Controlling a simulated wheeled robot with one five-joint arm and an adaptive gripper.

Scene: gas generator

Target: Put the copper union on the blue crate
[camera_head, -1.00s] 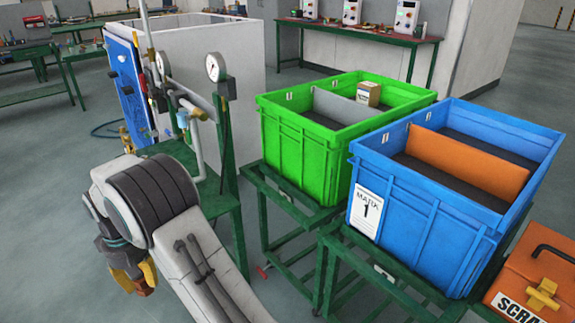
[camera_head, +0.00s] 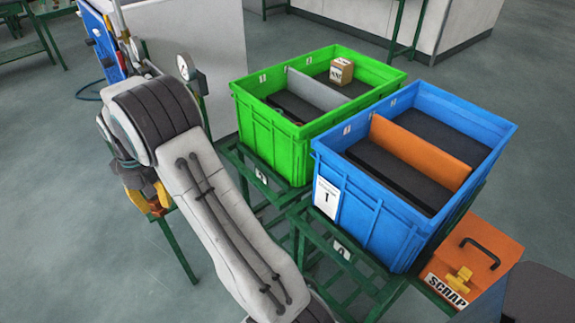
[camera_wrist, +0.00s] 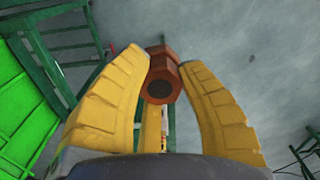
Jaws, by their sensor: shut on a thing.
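My gripper (camera_wrist: 160,85) has yellow fingers shut on the copper union (camera_wrist: 159,80), a reddish-brown hex fitting with a dark bore facing the wrist camera. In the head view my gripper (camera_head: 152,200) hangs at the left, pointing down, with a small reddish bit of the union (camera_head: 156,208) showing by the fingers. The blue crate (camera_head: 365,218) stands on a green stand to the right of my arm, with an orange divider (camera_head: 420,151) and dark floor in its compartments. The gripper is apart from the crate, left of it.
A green crate (camera_head: 262,140) with a grey divider and a small cardboard box (camera_head: 341,71) stands left of the blue crate. An orange scrap box (camera_head: 470,262) sits at the lower right. A pressure gauge (camera_head: 187,66) and panel rise behind my arm.

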